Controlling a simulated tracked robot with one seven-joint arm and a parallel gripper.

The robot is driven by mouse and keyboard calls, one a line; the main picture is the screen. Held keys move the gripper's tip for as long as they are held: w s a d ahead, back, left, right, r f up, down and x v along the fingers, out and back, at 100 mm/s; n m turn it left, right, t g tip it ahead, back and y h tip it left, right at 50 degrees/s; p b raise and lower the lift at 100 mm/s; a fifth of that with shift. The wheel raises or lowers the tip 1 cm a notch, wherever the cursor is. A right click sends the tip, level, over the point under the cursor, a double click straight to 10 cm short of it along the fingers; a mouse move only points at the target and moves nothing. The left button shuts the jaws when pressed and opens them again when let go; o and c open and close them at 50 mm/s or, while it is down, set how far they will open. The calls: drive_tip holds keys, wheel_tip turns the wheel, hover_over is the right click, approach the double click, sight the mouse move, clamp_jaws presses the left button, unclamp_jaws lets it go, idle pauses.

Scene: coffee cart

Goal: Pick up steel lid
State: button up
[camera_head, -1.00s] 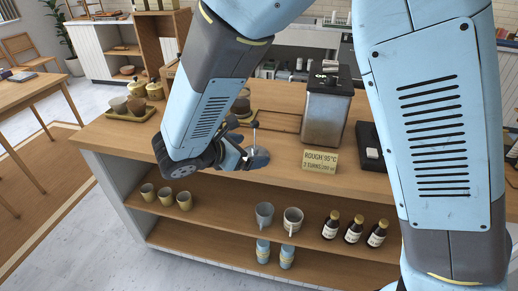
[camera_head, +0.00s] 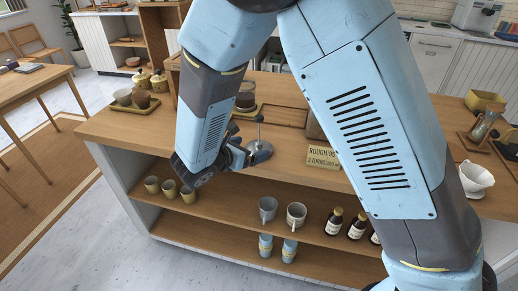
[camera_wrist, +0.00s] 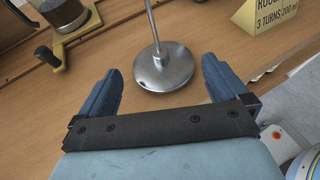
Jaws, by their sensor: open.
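The steel lid (camera_wrist: 163,70) is a shiny round disc with a thin upright rod. It stands on the wooden counter, and the rod's top is cut off in the wrist view. It also shows near the counter's front edge in the head view (camera_head: 260,147). My gripper (camera_wrist: 161,66) is open and empty. Its two blue fingers point toward the lid, one on each side, with the disc centred between and slightly beyond the tips. In the head view my gripper (camera_head: 243,153) is just left of the lid.
A yellow sign (camera_wrist: 268,16) stands to the lid's right. A glass vessel with a dark-knobbed handle (camera_wrist: 73,18) stands at the back left. The counter's front edge is close on the right. Mugs (camera_head: 296,215) and dark bottles (camera_head: 333,221) sit on the shelf below.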

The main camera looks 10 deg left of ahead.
sight(257, 144)
drive_tip(key=shift+r+x, duration=0.15)
drive_tip(key=shift+x, duration=1.15)
drive_tip(key=shift+r+x, duration=0.15)
drive_tip(key=shift+x, duration=1.2)
drive_tip(key=shift+d, duration=0.1)
drive_tip(key=c, duration=0.8)
drive_tip(key=shift+r, duration=0.1)
